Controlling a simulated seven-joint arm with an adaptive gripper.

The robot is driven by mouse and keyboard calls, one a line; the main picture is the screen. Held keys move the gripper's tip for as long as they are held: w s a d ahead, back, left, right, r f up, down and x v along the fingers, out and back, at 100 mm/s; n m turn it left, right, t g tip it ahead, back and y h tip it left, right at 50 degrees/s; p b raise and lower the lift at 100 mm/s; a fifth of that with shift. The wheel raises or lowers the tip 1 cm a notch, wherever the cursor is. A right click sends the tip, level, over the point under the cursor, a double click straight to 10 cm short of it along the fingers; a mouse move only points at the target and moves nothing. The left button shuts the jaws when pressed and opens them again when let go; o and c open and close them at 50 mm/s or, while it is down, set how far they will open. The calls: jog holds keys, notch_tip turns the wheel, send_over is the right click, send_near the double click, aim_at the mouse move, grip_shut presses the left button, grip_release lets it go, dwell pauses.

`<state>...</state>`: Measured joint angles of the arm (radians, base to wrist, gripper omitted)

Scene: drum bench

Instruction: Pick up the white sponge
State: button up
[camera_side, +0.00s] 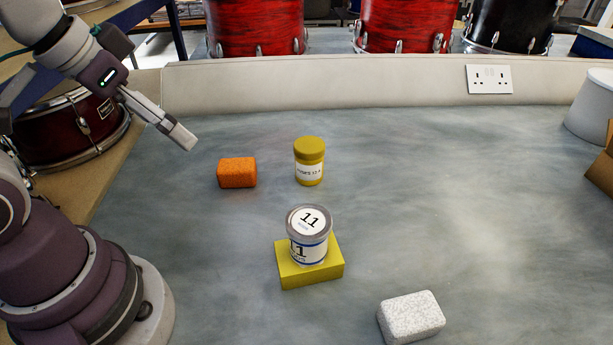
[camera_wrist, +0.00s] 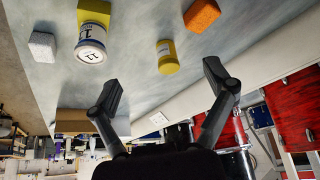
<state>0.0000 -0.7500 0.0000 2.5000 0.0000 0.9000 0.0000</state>
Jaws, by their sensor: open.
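The white sponge (camera_side: 411,317) is a pale, speckled block lying flat on the bench at the front, right of centre, in the side view. It also shows at the upper left of the wrist view (camera_wrist: 43,47). My gripper (camera_side: 187,137) is above the bench at the upper left of the side view, far from the white sponge. In the wrist view my gripper (camera_wrist: 162,85) has its two fingers wide apart with nothing between them.
A tub marked 11 (camera_side: 308,236) stands on a yellow block (camera_side: 318,273) left of the white sponge. An orange sponge (camera_side: 237,173) and a yellow-lidded jar (camera_side: 309,163) are farther back. A back ledge (camera_side: 350,84) has a socket (camera_side: 489,79). The bench's right side is largely clear.

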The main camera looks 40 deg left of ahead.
aim_at(413, 312)
jog(key=w+d+f+m, duration=0.1)
jog(key=w+d, duration=0.1)
jog(key=d, duration=0.2)
jog(key=w+d+m+h, duration=0.1)
jog(key=w+d+m, duration=0.1)
jog(key=d, duration=0.3)
jog(key=w+d+f+m+g+h, duration=0.1)
jog(key=w+d, duration=0.3)
jog(key=d, duration=0.1)
jog(key=shift+w+f+m, duration=0.15)
jog(key=shift+f+m, duration=0.15)
jog(key=s+d+f+m+g, duration=0.1)
jog(key=d+f+m, duration=0.1)
jog(key=d+f, duration=0.3)
jog(key=s+d+f+m, duration=0.1)
jog(key=d+f, duration=0.1)
jog(key=d, duration=0.5)
jog(key=shift+h, duration=0.4)
jog(key=x, duration=1.1)
jog(key=shift+s+d, duration=0.2)
jog(key=shift+d, duration=0.2)
jog(key=shift+c, duration=0.2)
jog(key=shift+r, duration=0.1)
jog(key=c, duration=0.9)
